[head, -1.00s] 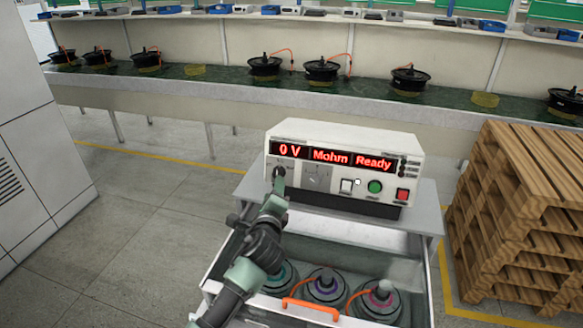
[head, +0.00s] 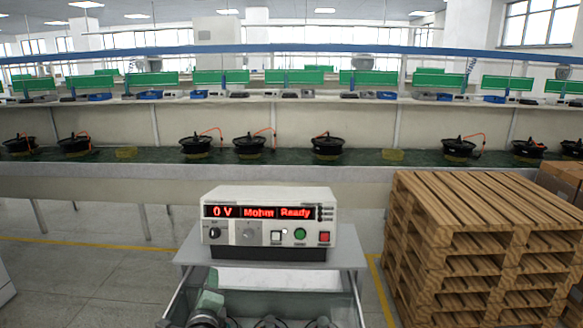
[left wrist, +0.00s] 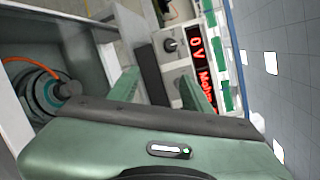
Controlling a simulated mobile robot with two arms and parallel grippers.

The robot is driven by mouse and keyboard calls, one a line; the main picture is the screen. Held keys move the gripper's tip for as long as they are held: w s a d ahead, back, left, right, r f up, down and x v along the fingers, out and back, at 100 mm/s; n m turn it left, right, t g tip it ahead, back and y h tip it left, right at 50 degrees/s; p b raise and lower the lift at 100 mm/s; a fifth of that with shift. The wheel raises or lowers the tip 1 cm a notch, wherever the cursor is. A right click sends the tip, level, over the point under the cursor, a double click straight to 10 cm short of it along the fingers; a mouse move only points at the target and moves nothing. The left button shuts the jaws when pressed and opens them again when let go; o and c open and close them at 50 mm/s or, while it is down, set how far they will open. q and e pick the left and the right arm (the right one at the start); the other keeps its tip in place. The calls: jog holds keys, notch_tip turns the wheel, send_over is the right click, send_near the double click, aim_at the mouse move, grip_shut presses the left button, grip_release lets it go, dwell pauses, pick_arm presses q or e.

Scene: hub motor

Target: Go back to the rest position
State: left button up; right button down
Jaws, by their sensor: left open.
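The white tester (head: 267,196) stands on a grey stand in the middle of the head view, its red display reading "0 V", "Mohm" and "Ready". My left gripper (head: 211,278) is low in the head view, in front of and below the tester's left side, apart from its knob (head: 214,232). In the left wrist view its fingers (left wrist: 160,92) are spread with nothing between them. The tester (left wrist: 185,50) shows beyond them, turned on its side. My right gripper is in neither view.
An open tray (head: 354,300) below the tester holds hub motors, mostly cut off; one motor (left wrist: 48,92) shows in the left wrist view. A stack of wooden pallets (head: 480,205) stands at the right. A long bench (head: 300,178) with several motors runs behind.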

pick_arm(q)
jog(key=s+a+f+n+g, duration=0.1)
jog(key=s+f+n+g, duration=0.2)
jog(key=s+f+n, duration=0.45)
jog(key=s+a+f+n+g, duration=0.1)
jog(key=s+f+n+g, duration=0.3)
jog(key=s, duration=0.7)
jog(key=s+d+f+n+g+h, duration=0.1)
jog(key=s+f+n+g+h, duration=0.2)
jog(key=s, duration=0.9)
jog(key=s+d+f+n+g+h, duration=0.15)
jog(key=s+n, duration=0.35)
jog(key=s, duration=0.7)
notch_tip(320, 180, down, 28)
jog(key=s+g+b, duration=0.1)
jog(key=g+b, duration=0.1)
jog(key=b, duration=0.2)
jog(key=s+a+f+g+y+b, duration=0.1)
jog(key=s+a+f+b, duration=0.2)
jog(key=s+f, duration=1.4)
notch_tip(320, 180, down, 3)
jog(key=shift+f, duration=0.15)
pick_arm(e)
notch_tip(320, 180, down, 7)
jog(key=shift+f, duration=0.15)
